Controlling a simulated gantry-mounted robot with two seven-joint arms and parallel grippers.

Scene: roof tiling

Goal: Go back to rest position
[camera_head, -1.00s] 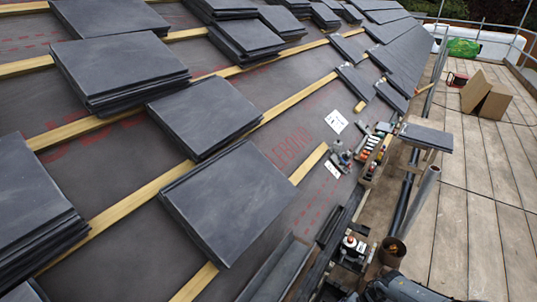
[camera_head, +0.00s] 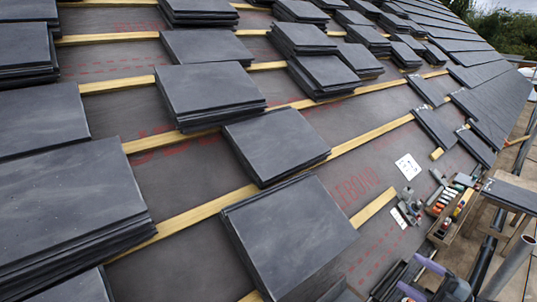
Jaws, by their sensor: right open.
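My right gripper (camera_head: 421,278) shows at the bottom right of the head view, with two pale purple fingers spread apart and nothing seen between them. It is near the lower edge of the roof, below the tool tray (camera_head: 453,211). The rest of its arm is mostly cut off by the frame. My left gripper is not in view.
Stacks of dark slates, one near the middle (camera_head: 290,235), lie across the sloping roof on wooden battens (camera_head: 195,215). Laid slates (camera_head: 495,95) cover the upper right. A white card (camera_head: 408,166) lies near the tray. Scaffold poles (camera_head: 508,268) stand at lower right.

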